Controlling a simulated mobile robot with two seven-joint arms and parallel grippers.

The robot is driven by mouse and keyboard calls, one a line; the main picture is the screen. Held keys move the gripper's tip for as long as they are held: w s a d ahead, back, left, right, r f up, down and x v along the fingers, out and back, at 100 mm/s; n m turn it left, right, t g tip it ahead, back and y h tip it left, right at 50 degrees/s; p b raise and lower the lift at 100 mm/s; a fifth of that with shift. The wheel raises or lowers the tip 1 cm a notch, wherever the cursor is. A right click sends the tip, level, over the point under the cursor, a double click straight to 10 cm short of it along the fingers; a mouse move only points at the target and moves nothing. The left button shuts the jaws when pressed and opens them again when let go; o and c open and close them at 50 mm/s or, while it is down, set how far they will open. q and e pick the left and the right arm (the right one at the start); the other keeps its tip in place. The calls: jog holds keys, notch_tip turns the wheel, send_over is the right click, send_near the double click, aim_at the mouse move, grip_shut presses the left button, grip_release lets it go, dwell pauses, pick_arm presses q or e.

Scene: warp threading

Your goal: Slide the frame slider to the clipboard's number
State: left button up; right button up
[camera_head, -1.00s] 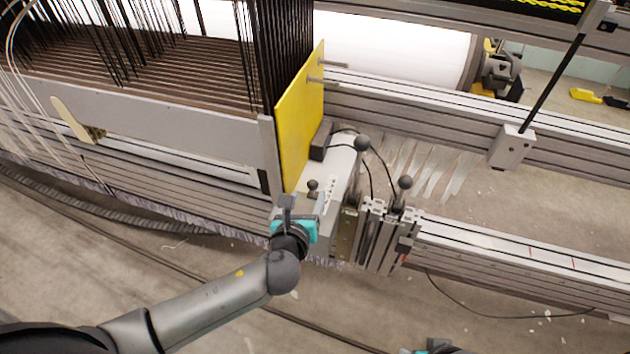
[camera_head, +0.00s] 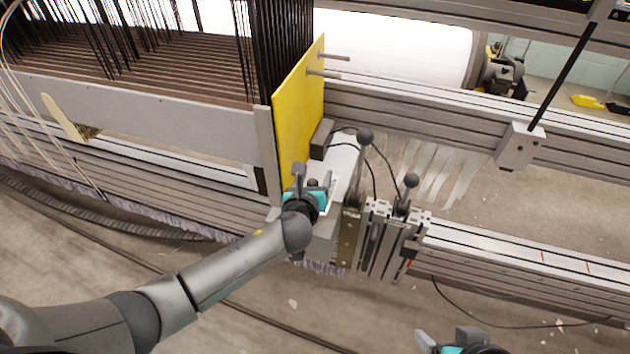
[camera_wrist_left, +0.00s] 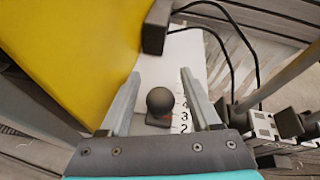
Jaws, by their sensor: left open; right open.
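The frame slider has a yellow panel (camera_head: 300,110) standing upright at its left and a light plate (camera_head: 343,165) beside it. A dark round knob (camera_wrist_left: 160,101) on a small base sits on the plate, next to a printed number scale (camera_wrist_left: 183,118) where a 3 and a 2 can be read. My left gripper (camera_head: 315,180) is open, with its fingers on either side of the knob and apart from it in the left wrist view (camera_wrist_left: 160,88). In the head view my fingers partly hide the knob. My right gripper (camera_head: 450,338) is open and empty at the bottom edge. No clipboard is in view.
Two ball-topped levers (camera_head: 411,181) and a metal clamp block (camera_head: 383,240) stand just right of the plate. Cables (camera_wrist_left: 255,75) run near the knob. Long metal rails (camera_head: 520,260) extend to the right.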

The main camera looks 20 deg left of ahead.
pick_arm(q)
jog(key=shift+w, duration=0.15)
grip_shut()
dwell(0.5)
dwell(0.9)
